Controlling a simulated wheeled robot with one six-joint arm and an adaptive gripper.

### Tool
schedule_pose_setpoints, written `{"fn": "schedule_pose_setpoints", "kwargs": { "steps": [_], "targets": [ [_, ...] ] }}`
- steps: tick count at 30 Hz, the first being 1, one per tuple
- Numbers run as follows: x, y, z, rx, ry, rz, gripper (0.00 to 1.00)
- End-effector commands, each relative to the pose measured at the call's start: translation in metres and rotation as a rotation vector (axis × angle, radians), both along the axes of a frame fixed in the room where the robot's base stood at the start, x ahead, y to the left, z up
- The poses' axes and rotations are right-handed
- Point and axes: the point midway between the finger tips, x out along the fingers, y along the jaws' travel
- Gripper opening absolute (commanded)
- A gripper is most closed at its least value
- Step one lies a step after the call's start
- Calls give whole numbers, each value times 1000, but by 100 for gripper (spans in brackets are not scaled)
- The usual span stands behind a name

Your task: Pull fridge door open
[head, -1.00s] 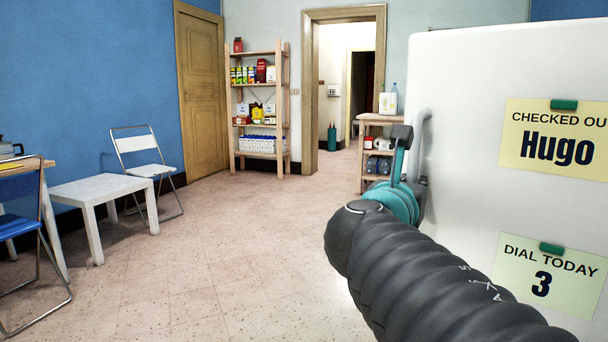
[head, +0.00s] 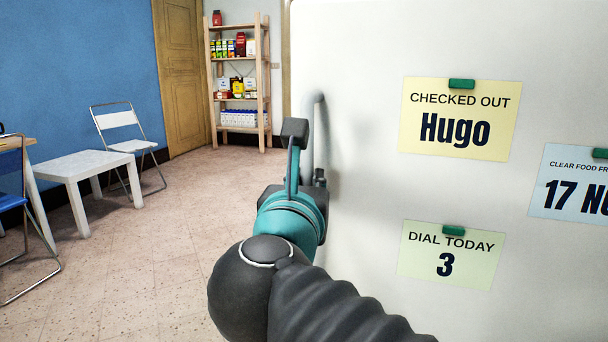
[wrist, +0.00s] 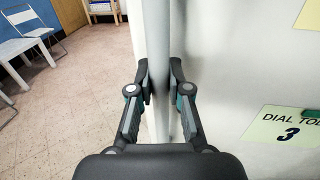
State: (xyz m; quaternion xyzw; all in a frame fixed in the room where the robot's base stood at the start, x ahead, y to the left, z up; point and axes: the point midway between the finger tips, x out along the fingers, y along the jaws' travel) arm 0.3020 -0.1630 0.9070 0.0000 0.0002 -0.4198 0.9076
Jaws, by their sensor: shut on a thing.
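The white fridge door (head: 370,200) fills the right half of the head view, its left edge upright. Its grey vertical bar handle (head: 319,135) stands near that edge. My gripper (head: 318,178) is at the handle's lower part, partly hidden behind my own wrist in the head view. In the wrist view my gripper's two fingers (wrist: 159,82) are closed around the handle (wrist: 161,40), one on each side. The door face (wrist: 240,70) lies to the right of them. The fridge's inside does not show, and I cannot tell how far the door stands open.
Paper notes under green magnets hang on the door, including "Hugo" (head: 459,120). A white low table (head: 85,165), a white folding chair (head: 125,122) and a blue chair (head: 12,190) stand left. A wooden shelf (head: 267,90) stands behind. The tiled floor (head: 150,230) between is clear.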

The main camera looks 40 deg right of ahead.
Motion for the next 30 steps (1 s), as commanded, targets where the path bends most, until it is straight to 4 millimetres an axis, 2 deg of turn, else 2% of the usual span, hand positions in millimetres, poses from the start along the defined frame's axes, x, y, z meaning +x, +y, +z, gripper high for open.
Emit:
{"fn": "schedule_pose_setpoints", "kwargs": {
  "steps": [15, 16, 18, 30],
  "targets": [
    [-3, 1, 1, -2, -1, -3, 0],
    [-3, 1, 1, -2, -1, -3, 24],
    [-3, 1, 1, -1, -1, -3, 42],
    [-3, 1, 6, 0, -1, -2, 43]
  ]
}}
